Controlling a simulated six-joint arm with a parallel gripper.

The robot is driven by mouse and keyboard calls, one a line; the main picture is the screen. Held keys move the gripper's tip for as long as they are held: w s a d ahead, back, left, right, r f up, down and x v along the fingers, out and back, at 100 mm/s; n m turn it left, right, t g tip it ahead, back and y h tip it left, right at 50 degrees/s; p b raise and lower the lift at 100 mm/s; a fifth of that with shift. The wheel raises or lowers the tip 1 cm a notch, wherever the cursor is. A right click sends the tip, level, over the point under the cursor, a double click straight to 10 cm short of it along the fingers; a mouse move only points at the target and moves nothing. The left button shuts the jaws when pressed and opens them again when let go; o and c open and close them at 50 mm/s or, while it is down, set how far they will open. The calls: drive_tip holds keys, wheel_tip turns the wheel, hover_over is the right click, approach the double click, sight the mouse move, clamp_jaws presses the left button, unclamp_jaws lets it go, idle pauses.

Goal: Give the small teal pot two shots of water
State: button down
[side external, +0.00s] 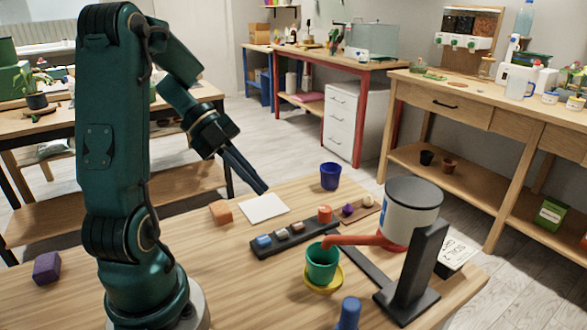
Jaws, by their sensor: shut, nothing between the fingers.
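The small teal pot (321,265) stands upright on a yellow saucer (337,284) on the wooden table. A water dispenser with a white tank (410,222), grey lid and dark stand (427,270) is just right of it. Its orange-red spout (365,240) reaches left, and its end is at the pot's rim in this view. The inside of the pot is mostly hidden, so I cannot tell if it holds water. My gripper (265,190) is shut and empty, pointing down above the white card (264,208), left of and behind the pot.
A black strip (270,248) with several small coloured pieces lies behind the pot. A wooden tray (367,215) with small items and a dark blue pot (330,177) are farther back. An orange block (221,212), purple block (47,268) and blue object (348,314) also stand there. The front left is clear.

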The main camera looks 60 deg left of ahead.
approach(270, 239)
drive_tip(key=shift+w+d+r+x, duration=0.1)
drive_tip(key=shift+d+r+x, duration=0.05)
drive_tip(key=shift+x, duration=0.7)
drive_tip(key=shift+w+d+r+x, duration=0.1)
drive_tip(key=shift+r+x, duration=0.05)
drive_tip(key=shift+x, duration=0.75)
drive_tip(key=shift+d+r+x, duration=0.15)
drive_tip(key=shift+x, duration=0.7)
drive_tip(key=shift+f, duration=0.1)
drive_tip(key=shift+f, duration=0.3)
drive_tip(key=shift+f, duration=0.5)
idle(0.8)
drive_tip(key=shift+r, duration=0.95)
drive_tip(key=shift+r, duration=2.5)
